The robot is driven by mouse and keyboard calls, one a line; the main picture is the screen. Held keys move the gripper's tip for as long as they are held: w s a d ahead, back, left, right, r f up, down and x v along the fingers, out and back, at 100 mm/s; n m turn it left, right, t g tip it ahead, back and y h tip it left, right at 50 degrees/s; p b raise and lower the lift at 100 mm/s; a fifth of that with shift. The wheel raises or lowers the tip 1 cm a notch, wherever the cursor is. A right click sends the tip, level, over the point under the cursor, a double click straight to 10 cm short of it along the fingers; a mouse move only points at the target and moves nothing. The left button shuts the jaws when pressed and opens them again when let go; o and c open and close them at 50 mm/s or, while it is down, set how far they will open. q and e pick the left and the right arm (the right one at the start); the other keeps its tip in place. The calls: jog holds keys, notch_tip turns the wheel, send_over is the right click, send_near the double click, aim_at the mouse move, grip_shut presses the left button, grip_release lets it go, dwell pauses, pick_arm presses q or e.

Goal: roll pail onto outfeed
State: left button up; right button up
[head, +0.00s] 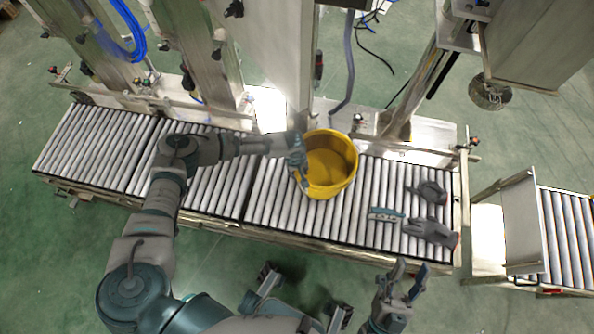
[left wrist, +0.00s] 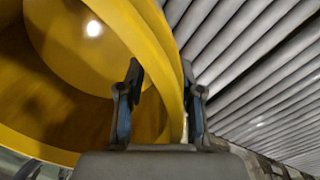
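The yellow pail (head: 340,155) stands upright on the grey roller conveyor (head: 225,185), right of its middle, and looks empty. My left gripper (head: 298,165) is at the pail's left rim. In the left wrist view, my left fingers (left wrist: 160,95) straddle the pail wall (left wrist: 172,85), one inside and one outside. A gap shows between the inner finger and the wall, so the gripper looks open. My right gripper (head: 408,278) is open and empty in front of the conveyor's right part. A separate roller section (head: 568,235) stands at the far right.
Two grey gloves (head: 432,232) and a small tool (head: 385,214) lie on the rollers right of the pail. A gap and an upright plate (head: 521,225) lie between the conveyor and the right section. Metal machine frames (head: 280,50) stand behind. Rollers left of the pail are clear.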

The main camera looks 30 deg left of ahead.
pick_arm(q)
jog(key=shift+d, duration=0.1)
jog(key=shift+s+f, duration=0.15)
jog(key=shift+s, duration=0.1)
jog(key=shift+r, duration=0.2)
jog(key=r, duration=1)
jog(key=shift+s+a+r, duration=0.1)
jog(key=shift+a+r, duration=0.2)
jog(key=shift+r, duration=0.6)
pick_arm(e)
jog(key=shift+s+d, duration=0.1)
jog(key=shift+d, duration=0.05)
